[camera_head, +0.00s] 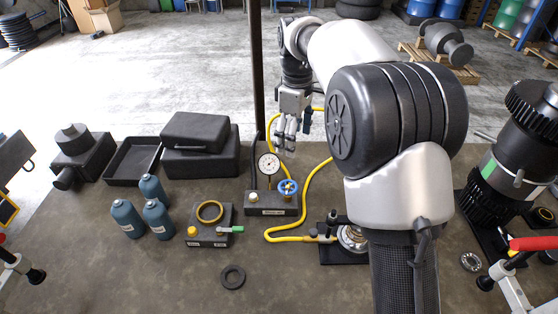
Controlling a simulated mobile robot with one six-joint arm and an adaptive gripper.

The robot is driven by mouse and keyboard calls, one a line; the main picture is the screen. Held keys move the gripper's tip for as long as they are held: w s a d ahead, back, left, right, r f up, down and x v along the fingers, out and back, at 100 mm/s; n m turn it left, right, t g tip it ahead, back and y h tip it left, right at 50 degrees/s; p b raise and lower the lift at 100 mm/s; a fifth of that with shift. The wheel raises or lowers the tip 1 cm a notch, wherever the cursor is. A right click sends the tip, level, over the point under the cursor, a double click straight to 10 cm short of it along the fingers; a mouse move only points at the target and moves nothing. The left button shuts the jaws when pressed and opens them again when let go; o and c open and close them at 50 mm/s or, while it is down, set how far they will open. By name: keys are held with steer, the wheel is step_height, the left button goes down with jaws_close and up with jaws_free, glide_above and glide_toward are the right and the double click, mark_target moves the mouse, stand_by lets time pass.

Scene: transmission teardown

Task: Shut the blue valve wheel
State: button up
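The blue valve wheel (288,187) sits on top of a small dark block (271,209) near the middle of the bench. A round white gauge (268,164) stands on the same block, just left of and behind the wheel. My gripper (286,146) points down and hangs above and behind the wheel in the picture, apart from it. Its fingers look small and close together; I cannot tell how far apart they are. Nothing is visibly held.
Yellow hose (312,187) curves right of the block. A dark fixture with a green lever (236,229) and several blue bottles (127,219) stand left. A black case (197,135) and tray (133,159) lie behind them. A tall gear assembly (505,165) stands at right. A dark post (257,70) rises behind the block.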

mark_target(288, 186)
steer(key=shift+n, duration=0.3)
steer(key=f+b, duration=0.1)
steer(key=f, duration=0.5)
steer(key=f+b, duration=0.1)
steer(key=f, duration=0.5)
steer(key=a+f+b, duration=0.1)
steer(key=f, duration=0.5)
steer(key=shift+w+f, duration=0.25)
steer(key=shift+w, duration=0.1)
steer(key=shift+c, duration=0.5)
steer(key=c, duration=1)
